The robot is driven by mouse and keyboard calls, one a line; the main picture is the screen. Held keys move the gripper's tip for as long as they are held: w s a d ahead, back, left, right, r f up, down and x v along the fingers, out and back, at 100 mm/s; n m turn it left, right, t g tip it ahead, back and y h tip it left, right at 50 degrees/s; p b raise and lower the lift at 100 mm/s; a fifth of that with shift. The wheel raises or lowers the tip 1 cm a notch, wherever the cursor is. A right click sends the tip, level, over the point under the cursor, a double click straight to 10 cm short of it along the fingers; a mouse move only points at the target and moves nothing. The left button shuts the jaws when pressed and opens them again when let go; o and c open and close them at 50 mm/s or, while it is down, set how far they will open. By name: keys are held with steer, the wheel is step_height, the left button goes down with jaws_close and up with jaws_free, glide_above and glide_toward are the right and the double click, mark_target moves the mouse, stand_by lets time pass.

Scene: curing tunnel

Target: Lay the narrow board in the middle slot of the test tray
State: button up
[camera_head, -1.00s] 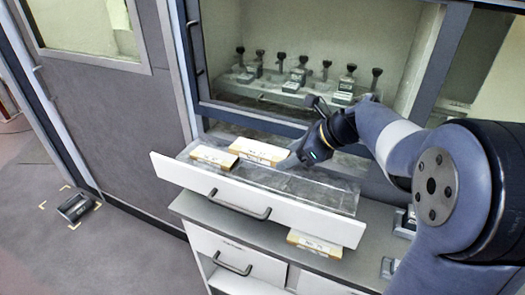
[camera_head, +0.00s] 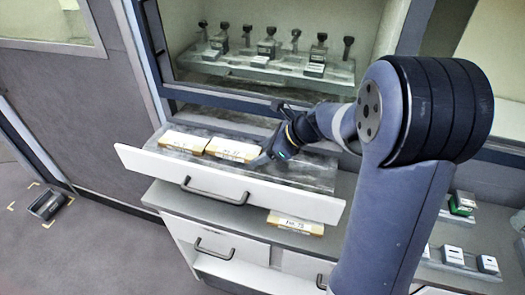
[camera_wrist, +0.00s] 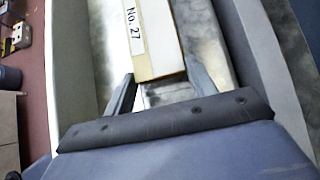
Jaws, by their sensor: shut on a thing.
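Two pale boards with white labels lie in the pulled-out drawer in the head view, a left one (camera_head: 184,141) and a right one (camera_head: 233,150). My gripper (camera_head: 265,158) is low over the drawer, at the right end of the right board. In the wrist view a pale board labelled "No. 27" (camera_wrist: 152,45) reaches in between the two fingers of my gripper (camera_wrist: 160,88), which is shut on its near end. Another labelled board (camera_head: 295,222) lies on the grey ledge below the drawer. I cannot tell for sure which thing is the test tray.
The white drawer front (camera_head: 235,187) with its dark handle stands out over the ledge. The drawer's right part is bare. A grey rack (camera_head: 230,68) with several dark-knobbed clamps stands in the recess behind. Small white-topped blocks and a green-topped one (camera_head: 463,203) are at right.

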steer(key=shift+f+b, duration=0.4)
steer(key=shift+f, duration=0.25)
steer(key=o, duration=1.1)
steer(key=shift+r, duration=0.1)
steer(key=shift+r, duration=0.25)
steer(key=v, duration=1.2)
steer(key=shift+r, duration=0.35)
